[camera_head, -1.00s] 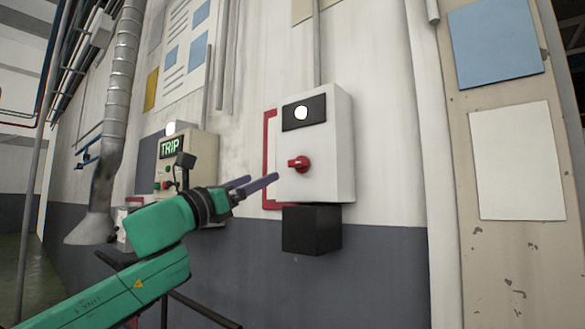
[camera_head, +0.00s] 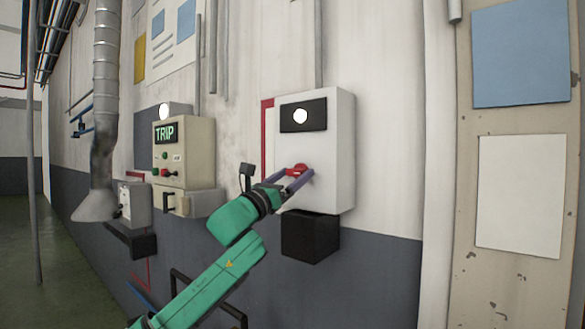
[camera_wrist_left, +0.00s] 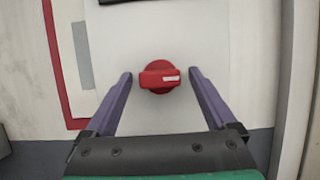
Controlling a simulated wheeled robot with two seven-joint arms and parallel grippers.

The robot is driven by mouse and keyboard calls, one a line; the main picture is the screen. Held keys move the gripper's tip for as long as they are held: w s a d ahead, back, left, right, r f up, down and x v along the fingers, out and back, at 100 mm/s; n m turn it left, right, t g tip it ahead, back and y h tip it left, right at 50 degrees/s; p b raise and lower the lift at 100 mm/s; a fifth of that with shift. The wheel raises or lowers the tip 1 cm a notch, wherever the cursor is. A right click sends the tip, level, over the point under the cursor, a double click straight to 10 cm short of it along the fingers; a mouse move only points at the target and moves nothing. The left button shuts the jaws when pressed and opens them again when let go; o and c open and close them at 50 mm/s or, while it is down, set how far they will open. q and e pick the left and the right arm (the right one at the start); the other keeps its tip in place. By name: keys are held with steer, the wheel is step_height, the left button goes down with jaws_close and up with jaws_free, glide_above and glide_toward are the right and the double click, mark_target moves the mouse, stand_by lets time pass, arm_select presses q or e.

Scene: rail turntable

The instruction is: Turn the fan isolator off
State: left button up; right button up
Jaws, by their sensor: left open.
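The fan isolator is a white wall box (camera_head: 335,155) with a black panel and a lit round white lamp (camera_head: 300,116). Its red rotary knob (camera_head: 297,170) is on the front face. In the left wrist view the knob (camera_wrist_left: 159,76) has its grip bar lying roughly level, with a pale mark at its right end. My left gripper (camera_head: 293,176) is open, its two purple fingers on either side of the knob. In the left wrist view gaps show between the knob and both fingers (camera_wrist_left: 160,92). My right gripper is not in view.
A beige panel (camera_head: 184,150) with a green TRIP display stands to the left on the same wall. A black box (camera_head: 311,236) is under the isolator. A grey duct (camera_head: 107,90) and a small grey box (camera_head: 133,204) are further left.

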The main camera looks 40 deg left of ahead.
arm_select(q)
steer(key=shift+s, duration=0.1)
steer(key=c, duration=1.4)
